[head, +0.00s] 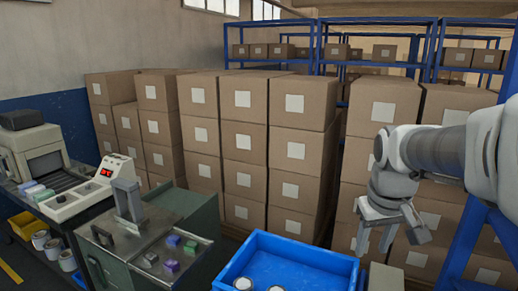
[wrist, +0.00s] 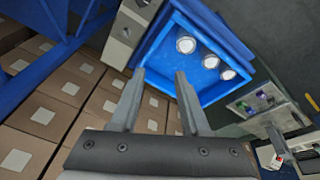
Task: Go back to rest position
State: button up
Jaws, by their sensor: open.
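My gripper (head: 377,238) is at the right in the head view, pointing down, with its fingers apart and nothing between them. It stands in front of the stacked cardboard boxes and to the right of the blue crate. In the wrist view the two fingers of my gripper (wrist: 160,95) are spread, and boxes and the edge of the blue crate show beyond them.
A blue crate (head: 318,262) at the bottom centre holds several white-topped rolls (head: 243,283). A wrapping machine (head: 128,235) with small coloured packs stands left of it. Stacked boxes (head: 245,141) fill the background, with blue shelving (head: 375,22) behind.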

jog(key=s+a+r+t+p, duration=0.1)
jog(key=s+a, duration=0.3)
jog(key=s, duration=0.3)
jog(key=s+a+t+y, duration=0.1)
jog(key=s+a, duration=0.3)
jog(key=s, duration=0.3)
jog(key=shift+s+r+m+t+p, duration=0.15)
jog(key=shift+r+m+t+p, duration=0.15)
jog(key=shift+r+t+p, duration=0.1)
